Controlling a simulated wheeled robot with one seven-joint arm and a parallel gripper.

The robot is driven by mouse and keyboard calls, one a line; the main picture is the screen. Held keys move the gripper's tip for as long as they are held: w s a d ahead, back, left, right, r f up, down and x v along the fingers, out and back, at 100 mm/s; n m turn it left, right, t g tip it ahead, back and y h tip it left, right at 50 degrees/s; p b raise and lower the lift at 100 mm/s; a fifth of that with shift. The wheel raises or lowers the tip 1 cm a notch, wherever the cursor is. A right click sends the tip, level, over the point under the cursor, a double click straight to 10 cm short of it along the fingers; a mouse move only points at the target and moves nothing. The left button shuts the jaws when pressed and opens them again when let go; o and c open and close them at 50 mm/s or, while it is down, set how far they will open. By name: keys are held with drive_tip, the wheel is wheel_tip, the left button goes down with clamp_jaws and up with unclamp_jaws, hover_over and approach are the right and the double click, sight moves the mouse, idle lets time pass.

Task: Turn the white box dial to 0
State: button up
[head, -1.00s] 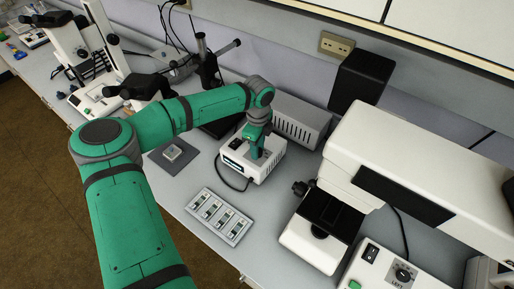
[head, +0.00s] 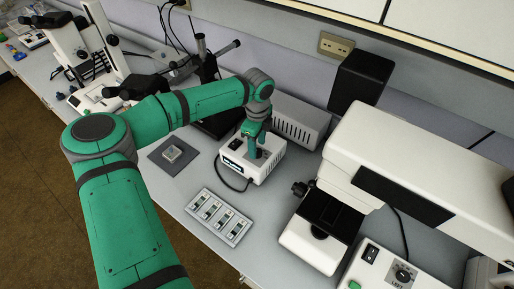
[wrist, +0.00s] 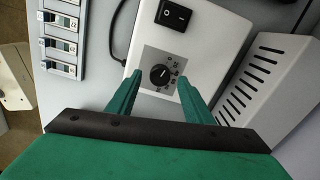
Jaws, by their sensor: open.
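The white box (head: 262,166) stands on the bench, with a small display on its front side. In the wrist view its top (wrist: 208,40) carries a black rocker switch and a black round dial (wrist: 160,75) on a grey scale plate. The white mark on the dial points up and to the right; the scale numbers are too small to read surely. My gripper (wrist: 157,98) is open above the box, with one green finger on each side of the dial. A gap shows between each finger and the dial. In the head view the gripper (head: 252,150) hides the dial.
A slotted metal box (head: 297,122) stands close behind the white box. A panel of several switches (head: 219,217) lies in front. A white microscope (head: 335,225) stands to the right. A black cable runs beside the white box. Some bare bench lies between.

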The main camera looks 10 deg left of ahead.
sight(258, 151)
wheel_tip(258, 151, up, 8)
drive_tip(key=shift+r, duration=0.25)
idle(0.4)
drive_tip(key=shift+w, duration=0.1)
